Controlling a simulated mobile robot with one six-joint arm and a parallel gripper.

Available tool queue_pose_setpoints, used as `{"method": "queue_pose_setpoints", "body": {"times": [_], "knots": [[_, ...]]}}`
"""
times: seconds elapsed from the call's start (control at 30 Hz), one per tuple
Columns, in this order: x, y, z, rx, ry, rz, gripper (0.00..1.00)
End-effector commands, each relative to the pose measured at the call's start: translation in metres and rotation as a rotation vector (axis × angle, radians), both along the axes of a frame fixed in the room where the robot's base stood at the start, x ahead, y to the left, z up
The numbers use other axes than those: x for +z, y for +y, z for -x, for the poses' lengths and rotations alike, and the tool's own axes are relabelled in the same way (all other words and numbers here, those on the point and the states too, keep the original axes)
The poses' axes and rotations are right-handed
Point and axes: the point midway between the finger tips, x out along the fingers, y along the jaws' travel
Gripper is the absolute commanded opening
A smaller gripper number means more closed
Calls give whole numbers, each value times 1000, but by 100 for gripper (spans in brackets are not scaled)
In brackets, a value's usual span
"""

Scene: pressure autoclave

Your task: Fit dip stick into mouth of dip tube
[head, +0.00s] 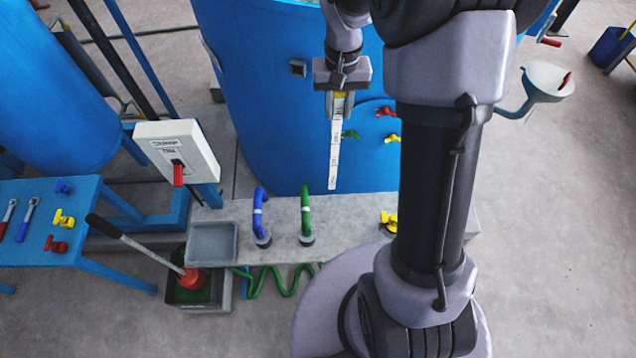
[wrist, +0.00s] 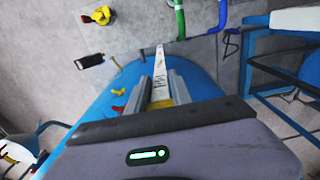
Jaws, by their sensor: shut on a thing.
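The dip stick (head: 334,160) is a long, thin white strip with dark marks and a yellow upper end. My gripper (head: 340,108) is shut on that yellow end, and the strip hangs down, nearly upright, in front of the big blue tank. In the wrist view the dip stick (wrist: 160,72) points away from between the two grey fingers of my gripper (wrist: 162,90). Its free end appears to be in the air, touching nothing. I cannot make out the dip tube or its mouth with certainty in either view.
The blue tank (head: 270,120) carries green, red and yellow handles. Below stands a grey ledge (head: 345,212) with a blue bent pipe (head: 258,208), a green bent pipe (head: 306,208) and a yellow valve (head: 388,221). A switch box (head: 190,148) and blue table (head: 90,228) are left.

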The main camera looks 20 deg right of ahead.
Motion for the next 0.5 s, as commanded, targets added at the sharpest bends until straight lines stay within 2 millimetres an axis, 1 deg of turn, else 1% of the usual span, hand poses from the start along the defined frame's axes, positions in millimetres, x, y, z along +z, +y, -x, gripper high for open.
{"method": "queue_pose_setpoints", "body": {"times": [0.03,0.1,0.2,0.3,0.43,0.47,0.5], "knots": [[-2,8,15,3,0,0,0],[-4,18,38,4,-1,0,0],[-7,32,68,3,-1,0,0],[-9,41,88,3,-1,0,0],[-11,50,106,3,0,0,0],[-18,51,107,2,1,0,0],[-29,50,107,1,3,0,0]]}}
